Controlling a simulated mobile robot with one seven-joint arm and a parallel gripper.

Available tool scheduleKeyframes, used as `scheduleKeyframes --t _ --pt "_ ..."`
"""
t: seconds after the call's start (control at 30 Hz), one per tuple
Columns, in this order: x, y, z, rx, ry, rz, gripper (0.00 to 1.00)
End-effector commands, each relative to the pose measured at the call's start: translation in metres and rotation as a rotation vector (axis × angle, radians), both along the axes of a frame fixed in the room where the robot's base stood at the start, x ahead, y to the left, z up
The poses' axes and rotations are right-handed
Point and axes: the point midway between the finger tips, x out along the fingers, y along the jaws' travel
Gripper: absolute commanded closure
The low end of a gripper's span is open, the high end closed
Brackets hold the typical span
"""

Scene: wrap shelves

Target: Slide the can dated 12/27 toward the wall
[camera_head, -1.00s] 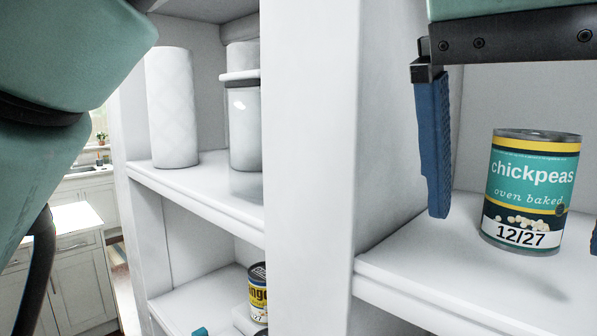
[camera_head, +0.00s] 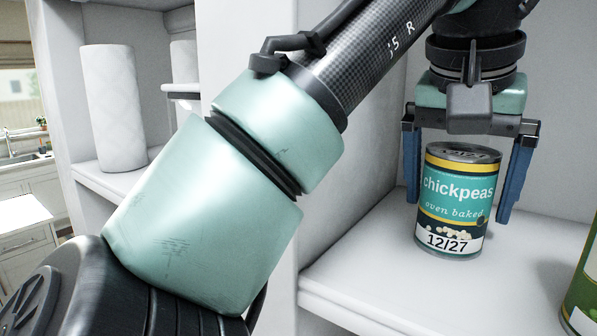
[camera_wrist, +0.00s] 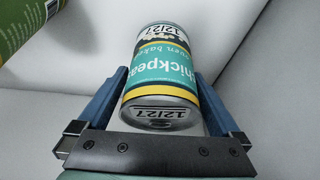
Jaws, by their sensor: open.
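The chickpeas can dated 12/27 (camera_head: 456,200) stands upright on the white shelf (camera_head: 400,275), its teal, yellow and black label facing the head camera. My gripper (camera_head: 456,200) is open, its blue fingers hanging down on the left and right of the can. In the wrist view the can (camera_wrist: 162,75) lies between the two fingers of my gripper (camera_wrist: 162,100), with a gap visible on each side near the fingertips. The can's lid also shows the date 12/27.
A green can (camera_head: 582,290) stands at the right edge of the shelf and also shows in the wrist view (camera_wrist: 22,25). A white upright panel (camera_head: 350,165) bounds the shelf on the left. A white paper roll (camera_head: 112,108) stands in the neighbouring bay.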

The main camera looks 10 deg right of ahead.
Motion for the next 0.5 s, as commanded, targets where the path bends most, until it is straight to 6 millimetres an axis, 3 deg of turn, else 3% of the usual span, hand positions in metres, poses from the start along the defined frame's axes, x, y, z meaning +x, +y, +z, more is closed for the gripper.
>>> scheduleKeyframes --t 0.17,0.47,0.5 --pt "0.0023 -0.0026 -0.0102 -0.001 0.0 0.001 0.0" --pt "0.0024 -0.003 -0.0114 -0.002 0.0 0.001 0.0" --pt "0.0024 -0.003 -0.0114 -0.002 0.0 0.001 0.07"
